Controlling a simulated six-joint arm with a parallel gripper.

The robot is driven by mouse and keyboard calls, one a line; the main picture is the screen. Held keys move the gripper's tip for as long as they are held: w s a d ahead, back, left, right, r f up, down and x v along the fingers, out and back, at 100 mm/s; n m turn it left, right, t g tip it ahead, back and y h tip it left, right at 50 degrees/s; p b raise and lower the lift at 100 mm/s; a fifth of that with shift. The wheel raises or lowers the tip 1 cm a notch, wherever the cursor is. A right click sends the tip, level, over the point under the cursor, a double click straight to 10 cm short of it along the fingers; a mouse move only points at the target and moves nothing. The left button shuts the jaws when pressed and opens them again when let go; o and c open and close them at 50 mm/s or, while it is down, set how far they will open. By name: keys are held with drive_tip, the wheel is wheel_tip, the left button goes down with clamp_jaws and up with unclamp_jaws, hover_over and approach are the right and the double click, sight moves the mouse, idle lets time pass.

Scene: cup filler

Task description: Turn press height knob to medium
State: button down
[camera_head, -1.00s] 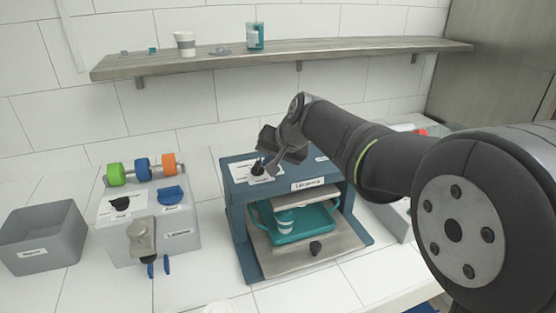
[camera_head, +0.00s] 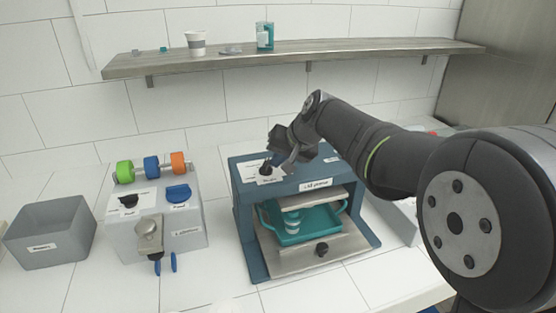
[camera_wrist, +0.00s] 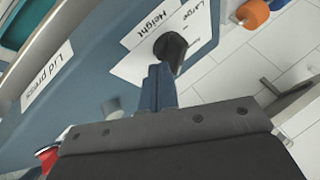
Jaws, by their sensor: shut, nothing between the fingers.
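The press height knob (camera_wrist: 171,47) is a black knob on a white label reading "Height" and "Large" on top of the blue lid press (camera_head: 240,196). In the head view the knob (camera_head: 267,168) shows just left of my gripper. My gripper (camera_wrist: 158,72) is shut, with its blue-grey fingertips close to the knob's edge. I cannot tell whether they touch it. Part of the label is hidden by the knob and gripper, so the pointer's setting is unclear.
The press holds a teal tray (camera_head: 330,222) with a cup. Left of it stands a grey dispenser (camera_head: 190,232) with coloured rollers and knobs, then a grey bin (camera_head: 50,240). A wooden shelf (camera_head: 350,50) runs along the wall above.

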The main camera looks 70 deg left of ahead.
drive_tip(key=shift+a+n+g, duration=0.15)
drive_tip(key=shift+n+g, duration=0.15)
drive_tip(key=shift+n, duration=0.2)
drive_tip(key=n+g+h, duration=0.1)
drive_tip(key=n, duration=0.1)
drive_tip(key=a+n+g+h, duration=0.1)
drive_tip(key=n, duration=0.1)
drive_tip(key=shift+w+a, duration=0.1)
drive_tip(key=n+h, duration=0.1)
drive_tip(key=n, duration=0.1)
drive_tip(key=a+n+g+h, duration=0.1)
drive_tip(key=n, duration=0.1)
drive_tip(key=shift+s+h, duration=0.2)
drive_tip(key=shift+h, duration=0.1)
drive_tip(key=shift+s+a, duration=0.1)
drive_tip(key=shift+a, duration=0.05)
idle(2.0)
